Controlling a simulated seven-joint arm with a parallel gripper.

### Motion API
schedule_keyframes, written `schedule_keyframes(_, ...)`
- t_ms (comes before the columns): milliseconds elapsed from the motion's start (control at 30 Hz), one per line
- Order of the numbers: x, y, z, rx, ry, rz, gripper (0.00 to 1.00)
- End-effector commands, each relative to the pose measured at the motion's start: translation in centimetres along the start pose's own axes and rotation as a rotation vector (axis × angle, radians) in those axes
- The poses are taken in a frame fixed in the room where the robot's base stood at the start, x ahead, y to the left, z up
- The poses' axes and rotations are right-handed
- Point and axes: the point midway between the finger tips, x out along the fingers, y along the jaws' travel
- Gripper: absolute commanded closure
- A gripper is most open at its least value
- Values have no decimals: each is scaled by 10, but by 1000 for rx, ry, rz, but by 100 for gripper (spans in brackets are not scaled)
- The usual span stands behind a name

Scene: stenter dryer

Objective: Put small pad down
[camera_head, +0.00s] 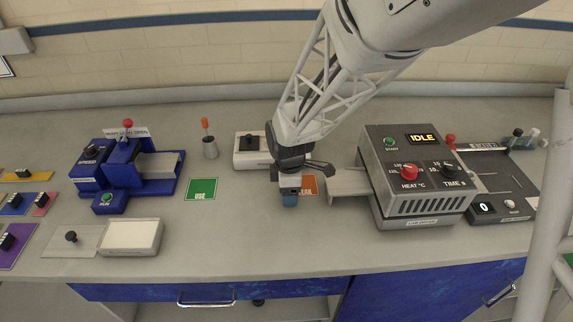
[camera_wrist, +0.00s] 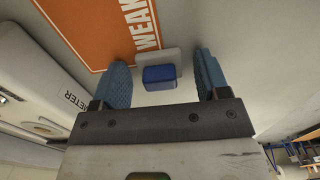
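A small pad (camera_wrist: 160,75) with a blue block on a pale grey plate shows between my fingers in the wrist view. Its plate overlaps the edge of the orange WEAK card (camera_wrist: 92,32) in that view; I cannot tell whether it rests on the surface. My gripper (camera_wrist: 162,80) has its two blue fingers apart, with a gap on each side of the blue block. In the head view my gripper (camera_head: 290,199) points down low over the bench, just left of the orange card (camera_head: 309,186). The pad cannot be made out there.
A green USE card (camera_head: 201,189) lies left of my gripper. The grey heater unit (camera_head: 420,180), showing IDLE, stands to the right with its tray (camera_head: 345,183). A white meter (camera_head: 247,158) is behind left. A blue machine (camera_head: 110,170) stands further left.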

Motion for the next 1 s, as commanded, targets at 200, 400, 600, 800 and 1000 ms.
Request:
schedule_keyframes(200,0,0,0,0,0,0,31)
schedule_keyframes(400,-4,0,0,0,0,0,31)
schedule_keyframes(600,-20,1,0,0,1,3,31)
schedule_keyframes(800,-47,0,0,0,1,3,31)
schedule_keyframes(1000,-80,0,0,0,1,2,31)
